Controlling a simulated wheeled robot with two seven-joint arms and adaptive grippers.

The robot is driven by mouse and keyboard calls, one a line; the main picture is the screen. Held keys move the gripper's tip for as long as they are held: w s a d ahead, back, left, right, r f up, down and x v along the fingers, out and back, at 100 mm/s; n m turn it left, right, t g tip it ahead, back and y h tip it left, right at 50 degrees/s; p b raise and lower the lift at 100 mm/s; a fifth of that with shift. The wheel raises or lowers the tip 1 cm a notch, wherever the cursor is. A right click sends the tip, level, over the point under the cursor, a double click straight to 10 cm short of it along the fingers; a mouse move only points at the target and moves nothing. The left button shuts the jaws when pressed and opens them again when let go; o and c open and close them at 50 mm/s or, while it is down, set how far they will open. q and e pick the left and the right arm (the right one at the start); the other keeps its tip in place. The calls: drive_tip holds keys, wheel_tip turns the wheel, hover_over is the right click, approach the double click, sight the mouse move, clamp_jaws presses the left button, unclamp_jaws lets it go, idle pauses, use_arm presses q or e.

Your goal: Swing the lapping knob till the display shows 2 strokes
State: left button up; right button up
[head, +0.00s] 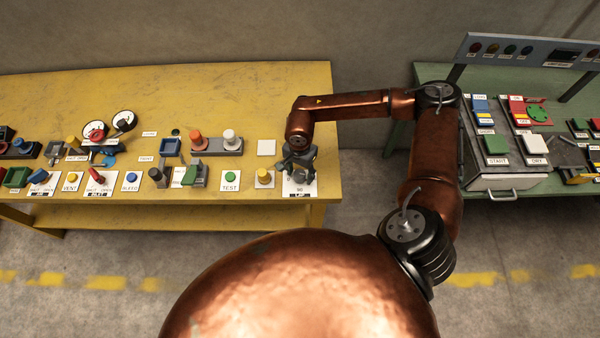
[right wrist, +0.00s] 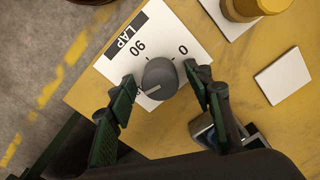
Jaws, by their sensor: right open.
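The lapping knob (right wrist: 160,78) is a dark grey round knob with a pale pointer line, on a white plate (right wrist: 178,30) labelled LAP with marks 0 and 90. In the right wrist view my right gripper (right wrist: 166,88) is open, with one finger on either side of the knob; I cannot tell whether they touch it. In the head view my right gripper (head: 299,160) is above the LAP plate (head: 300,187) at the right end of the yellow table and hides the knob. My left gripper is not in view. No stroke count is readable.
The yellow table (head: 240,90) carries several buttons, levers and gauges left of the plate, including a green TEST button (head: 230,177) and a yellow button (head: 264,177). A blank white square (right wrist: 282,77) lies near the knob. A green bench (head: 510,190) with controls stands at right.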

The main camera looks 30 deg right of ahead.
drive_tip(key=shift+c, duration=0.6)
drive_tip(key=c, duration=1)
drive_tip(key=shift+c, duration=0.2)
drive_tip(key=m, duration=0.4)
drive_tip(key=shift+m+b, duration=0.3)
drive_tip(key=m, duration=1)
drive_tip(key=shift+m, duration=2.7)
